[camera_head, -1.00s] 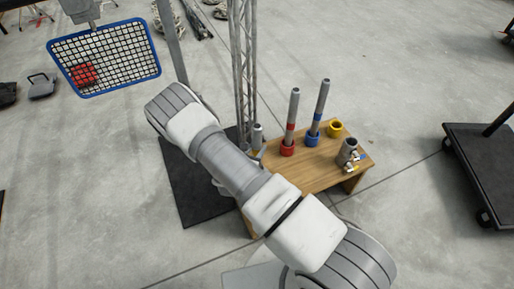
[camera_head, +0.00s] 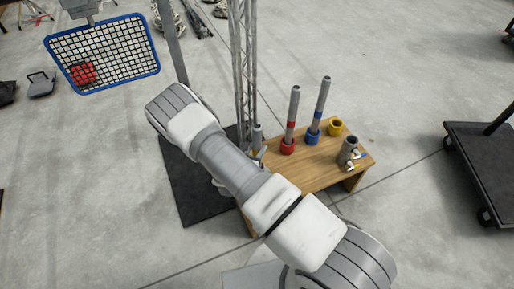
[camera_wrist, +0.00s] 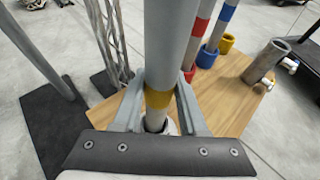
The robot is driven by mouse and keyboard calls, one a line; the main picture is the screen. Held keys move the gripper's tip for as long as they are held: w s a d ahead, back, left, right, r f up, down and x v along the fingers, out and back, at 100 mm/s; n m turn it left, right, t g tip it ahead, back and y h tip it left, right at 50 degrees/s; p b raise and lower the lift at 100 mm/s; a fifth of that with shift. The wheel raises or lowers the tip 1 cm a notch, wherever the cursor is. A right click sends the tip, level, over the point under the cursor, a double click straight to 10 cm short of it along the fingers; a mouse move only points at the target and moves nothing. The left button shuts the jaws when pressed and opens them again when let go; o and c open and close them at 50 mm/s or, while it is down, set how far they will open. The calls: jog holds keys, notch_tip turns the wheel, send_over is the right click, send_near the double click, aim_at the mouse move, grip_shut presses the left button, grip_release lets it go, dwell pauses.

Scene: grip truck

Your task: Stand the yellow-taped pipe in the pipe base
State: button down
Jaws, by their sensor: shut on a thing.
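The yellow-taped pipe (camera_wrist: 172,45) is a grey tube with a yellow band, close up in the wrist view. My gripper (camera_wrist: 158,103) is shut on it around the band. The pipe stands roughly upright, and its lower part shows between the fingers above a pale round shape; I cannot tell whether it rests in that. In the head view the pipe's top (camera_head: 257,131) shows beside my arm, which hides my gripper. The yellow pipe base (camera_head: 336,127) is an empty cup on the wooden table, also seen in the wrist view (camera_wrist: 227,43).
A red-taped pipe (camera_head: 293,112) and a blue-taped pipe (camera_head: 320,103) stand in matching bases on the wooden table (camera_head: 318,173). A grey cylinder (camera_head: 347,151) with small fittings stands at the table's right. A lattice tower (camera_head: 241,70) rises behind. A dark cart (camera_head: 490,155) is at right.

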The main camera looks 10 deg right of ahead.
jog(key=shift+f+b, duration=1.6)
jog(key=shift+f, duration=0.9)
jog(key=shift+c, duration=1.8)
grip_release()
jog(key=p+v, duration=0.4)
jog(key=v, duration=1.3)
jog(key=shift+s, duration=0.2)
jog(key=shift+w+r, duration=0.1)
jog(key=shift+r, duration=0.1)
